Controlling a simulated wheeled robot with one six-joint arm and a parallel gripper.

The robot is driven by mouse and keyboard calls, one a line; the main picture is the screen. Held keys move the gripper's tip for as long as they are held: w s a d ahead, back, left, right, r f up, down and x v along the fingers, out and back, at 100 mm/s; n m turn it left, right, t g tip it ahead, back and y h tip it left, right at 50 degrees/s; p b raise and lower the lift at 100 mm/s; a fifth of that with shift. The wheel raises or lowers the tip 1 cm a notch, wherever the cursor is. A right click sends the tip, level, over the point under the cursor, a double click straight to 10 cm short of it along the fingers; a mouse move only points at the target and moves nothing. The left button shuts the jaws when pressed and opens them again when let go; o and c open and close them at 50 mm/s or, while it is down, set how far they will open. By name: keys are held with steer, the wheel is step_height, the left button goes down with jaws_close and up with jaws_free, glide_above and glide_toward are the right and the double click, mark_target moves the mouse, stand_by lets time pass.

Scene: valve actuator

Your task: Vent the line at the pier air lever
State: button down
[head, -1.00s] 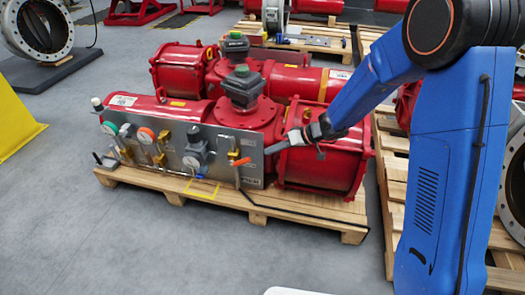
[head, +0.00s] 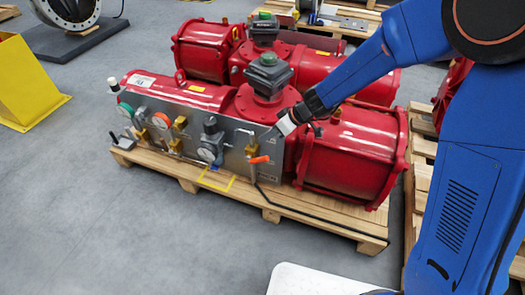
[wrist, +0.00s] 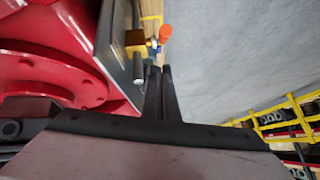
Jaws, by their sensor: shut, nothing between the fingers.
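The lever with an orange-red handle (head: 259,160) sits on a brass valve (head: 251,149) at the right end of the grey panel (head: 233,140). In the head view the handle sticks out sideways to the right. In the wrist view the orange handle end (wrist: 165,31) and the brass valve (wrist: 137,40) show beyond my fingertips. My gripper (head: 273,132) is above and slightly right of the handle in the head view, near the panel's top right edge. Its fingers (wrist: 160,72) are together and empty, and appear apart from the handle.
The panel also carries gauges (head: 123,110) and other brass fittings. A red actuator cylinder (head: 350,150) stands close beside my gripper, on a wooden pallet (head: 330,222). A yellow object (head: 18,80) stands at far left. Grey floor (head: 120,220) in front of the pallet is clear.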

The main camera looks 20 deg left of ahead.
glide_above(256, 160)
steer(key=w, duration=0.2)
step_height(256, 160, down, 5)
steer(key=shift+s+d+f, duration=0.25)
steer(key=shift+d+f, duration=0.4)
steer(key=shift+d, duration=0.15)
steer(key=shift+s+d+f, duration=0.2)
steer(key=shift+d+f, duration=0.1)
steer(key=shift+f, duration=0.2)
steer(key=shift+d+f, duration=0.1)
steer(key=shift+d, duration=0.05)
steer(key=shift+d+f, duration=0.75)
steer(key=shift+d, duration=0.05)
steer(key=shift+s+d+f, duration=0.1)
steer(key=shift+d+f, duration=0.35)
steer(key=shift+f, duration=0.3)
steer(key=shift+s+d+f, duration=0.1)
steer(key=shift+d+f, duration=0.35)
steer(key=shift+f, duration=0.3)
